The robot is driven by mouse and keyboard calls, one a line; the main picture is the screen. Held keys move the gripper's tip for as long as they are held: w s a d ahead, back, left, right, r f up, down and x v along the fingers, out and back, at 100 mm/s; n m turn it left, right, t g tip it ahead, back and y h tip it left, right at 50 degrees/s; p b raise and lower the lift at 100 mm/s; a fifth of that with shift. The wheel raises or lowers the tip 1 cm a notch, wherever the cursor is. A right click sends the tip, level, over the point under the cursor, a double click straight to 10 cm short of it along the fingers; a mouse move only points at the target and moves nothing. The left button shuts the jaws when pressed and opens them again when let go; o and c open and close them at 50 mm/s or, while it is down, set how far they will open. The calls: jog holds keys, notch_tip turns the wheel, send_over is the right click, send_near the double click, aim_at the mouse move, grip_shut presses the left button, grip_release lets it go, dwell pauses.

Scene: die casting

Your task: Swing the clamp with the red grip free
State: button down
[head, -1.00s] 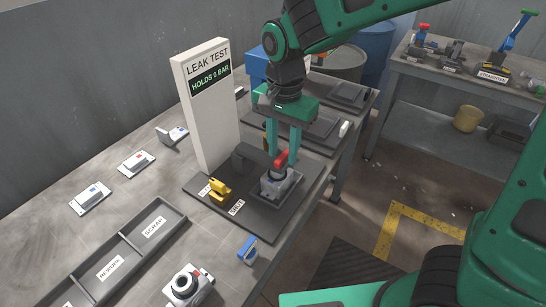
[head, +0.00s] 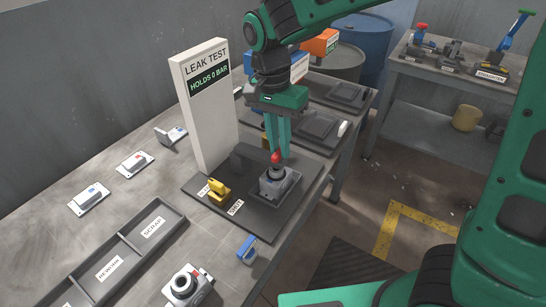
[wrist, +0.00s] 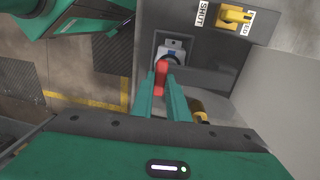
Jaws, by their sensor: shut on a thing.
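The clamp's red grip (head: 276,157) stands above the grey casting (head: 272,184) on the dark leak-test plate (head: 235,223). My gripper (head: 279,149) comes down from above and is shut on the red grip, its fingers hiding the grip's upper part. In the wrist view the red grip (wrist: 161,75) lies between the fingertips (wrist: 161,88), with the casting (wrist: 172,47) just beyond. The clamp's lower parts are mostly hidden, so I cannot tell whether it still bears on the casting.
A yellow valve handle (head: 216,189) stands left of the casting, beside small labels. The tall white leak-test panel (head: 206,112) reads "HOLDS 0 BAR". A blue-handled part (head: 246,249) lies near the bench's front edge. A divided tray (head: 125,256) is at the lower left.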

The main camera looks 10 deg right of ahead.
aim_at(268, 155)
jog(key=shift+w+a+r, duration=0.1)
jog(key=shift+a+r, duration=0.15)
jog(key=shift+w+a+r+g+h, duration=0.3)
jog(key=shift+a+r+g+h, duration=0.1)
jog(key=shift+r+g+h, duration=0.25)
dwell(0.3)
jog(key=shift+w+a+r+g+h, duration=0.45)
jog(key=shift+a+r+h, duration=0.1)
jog(key=shift+r+h, duration=0.15)
jog(key=shift+w+a+r+g+h, duration=0.4)
jog(key=shift+a+r+g+h, duration=0.15)
jog(key=shift+a+r, duration=0.1)
